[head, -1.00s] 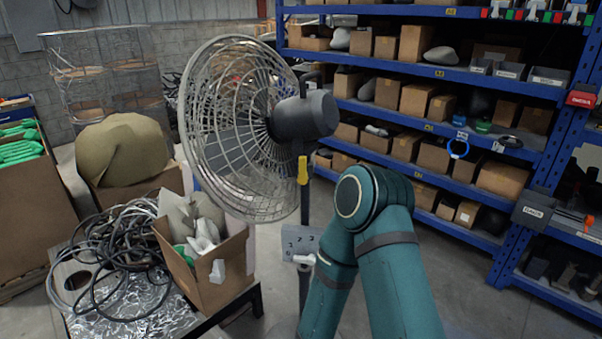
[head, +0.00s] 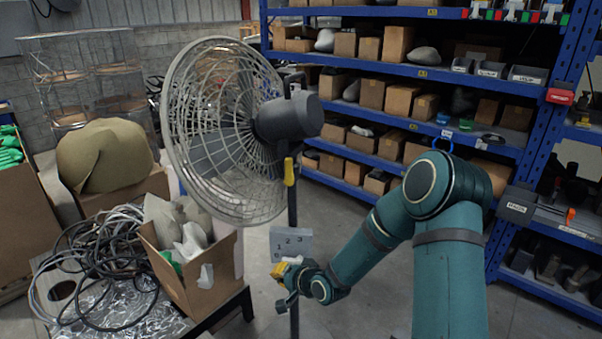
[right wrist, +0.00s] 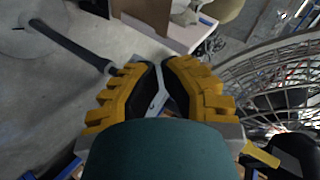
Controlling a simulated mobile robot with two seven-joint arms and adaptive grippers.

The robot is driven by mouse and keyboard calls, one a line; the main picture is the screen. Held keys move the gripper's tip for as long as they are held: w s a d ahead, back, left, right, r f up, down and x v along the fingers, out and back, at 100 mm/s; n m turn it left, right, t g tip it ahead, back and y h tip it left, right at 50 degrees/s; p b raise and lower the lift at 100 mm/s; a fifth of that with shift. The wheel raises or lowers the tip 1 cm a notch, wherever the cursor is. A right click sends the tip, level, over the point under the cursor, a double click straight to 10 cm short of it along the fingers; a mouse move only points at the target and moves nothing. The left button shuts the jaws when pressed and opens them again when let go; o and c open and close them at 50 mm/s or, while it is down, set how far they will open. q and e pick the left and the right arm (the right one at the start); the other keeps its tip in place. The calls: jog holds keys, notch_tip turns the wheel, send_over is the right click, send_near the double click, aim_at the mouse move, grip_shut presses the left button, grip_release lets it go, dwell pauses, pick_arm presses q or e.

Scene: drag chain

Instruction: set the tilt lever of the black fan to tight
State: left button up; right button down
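The black fan has a wire cage (head: 222,130), a dark grey motor (head: 288,117) and a thin upright pole (head: 293,212). A yellow lever (head: 289,172) points down along the pole just below the motor. The lever also shows at lower right in the right wrist view (right wrist: 260,155). My right gripper (head: 280,270) is low beside the pole, below the lever and clear of it. In the right wrist view its yellow fingers (right wrist: 161,82) are close together, with a narrow pale strip between their black pads. I cannot tell whether they touch anything. My left gripper is out of view.
A grey panel numbered 1 2 3 (head: 291,243) sits on the pole right by my right gripper. An open carton (head: 208,285) and coiled cables (head: 95,265) lie on a low table at left. Blue shelving (head: 440,75) stands behind. Some floor is free at right.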

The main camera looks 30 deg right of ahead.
aim_at(289, 172)
jog(key=w+d+r+m+t, duration=0.1)
jog(key=d+r+m+t, duration=0.1)
jog(key=d+r, duration=0.8)
jog(key=w+d+r+m+t, duration=0.2)
jog(key=d+r+m+t, duration=0.1)
jog(key=d+r, duration=0.6)
notch_tip(289, 172, up, 2)
jog(key=shift+w+d+t, duration=0.25)
jog(key=shift+d+t, duration=0.1)
jog(key=shift+t, duration=0.55)
jog(key=w+a+b, duration=0.2)
jog(key=w+a, duration=0.3)
jog(key=w, duration=0.7)
jog(key=shift+w, duration=0.1)
